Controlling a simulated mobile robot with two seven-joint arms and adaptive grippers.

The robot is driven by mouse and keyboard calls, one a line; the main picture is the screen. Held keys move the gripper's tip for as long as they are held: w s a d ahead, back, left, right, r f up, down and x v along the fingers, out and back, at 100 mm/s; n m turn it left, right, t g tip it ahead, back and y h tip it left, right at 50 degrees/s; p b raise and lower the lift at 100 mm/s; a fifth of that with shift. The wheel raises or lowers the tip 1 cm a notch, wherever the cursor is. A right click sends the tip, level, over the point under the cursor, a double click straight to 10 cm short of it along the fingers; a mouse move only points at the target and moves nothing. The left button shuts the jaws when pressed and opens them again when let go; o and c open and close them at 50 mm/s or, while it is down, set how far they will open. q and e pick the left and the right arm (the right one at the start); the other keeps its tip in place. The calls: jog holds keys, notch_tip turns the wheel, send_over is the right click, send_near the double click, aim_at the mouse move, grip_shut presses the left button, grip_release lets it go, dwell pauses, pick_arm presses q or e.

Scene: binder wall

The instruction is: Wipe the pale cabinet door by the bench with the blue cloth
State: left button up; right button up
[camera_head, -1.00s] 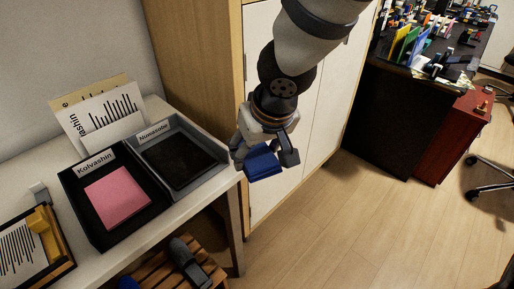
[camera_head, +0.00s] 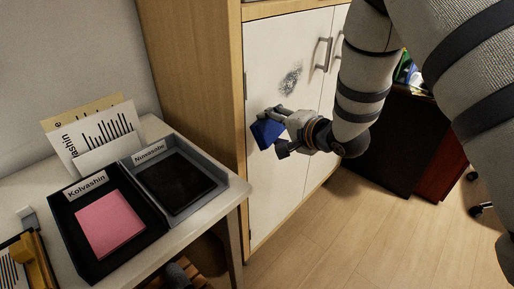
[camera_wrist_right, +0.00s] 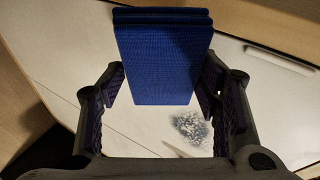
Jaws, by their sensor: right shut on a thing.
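The pale cabinet door (camera_head: 290,45) stands beside the bench, with a dark smudge (camera_head: 290,80) on its upper part. The smudge also shows in the right wrist view (camera_wrist_right: 190,127), below and right of the cloth. My right gripper (camera_head: 277,132) is shut on the folded blue cloth (camera_head: 267,133), in front of the door, below and left of the smudge. In the right wrist view the cloth (camera_wrist_right: 160,62) sits between the two fingers. I cannot tell whether the cloth touches the door.
The bench (camera_head: 195,232) at left bears a black tray (camera_head: 75,240) with a pink pad and a grey tray (camera_head: 228,192) with a dark pad. Grey door handles (camera_head: 323,53) stick out right of the smudge. Wooden floor (camera_head: 320,240) is clear in front.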

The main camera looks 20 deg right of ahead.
aim_at(280, 89)
jog(key=d+r+m+t+h+b, duration=0.15)
jog(key=d+r+m+t, duration=0.3)
jog(key=d, duration=0.55)
pick_arm(q)
jog(key=shift+g, duration=0.8)
jog(key=s+f+b, duration=0.1)
jog(key=s+f, duration=0.2)
jog(key=f, duration=0.1)
jog(key=shift+s, duration=0.4)
pick_arm(e)
jog(key=shift+t+h, duration=0.25)
jog(key=shift+t, duration=0.1)
jog(key=w, duration=0.2)
jog(key=w+a, duration=0.1)
jog(key=w, duration=0.1)
jog(key=w+a, duration=0.1)
jog(key=w, duration=0.1)
jog(key=shift+w+f, duration=0.1)
jog(key=shift+f, duration=0.1)
pick_arm(q)
jog(key=shift+s+b, duration=0.1)
jog(key=shift+b, duration=0.25)
pick_arm(e)
jog(key=shift+w+a, duration=0.3)
jog(key=shift+w, duration=0.55)
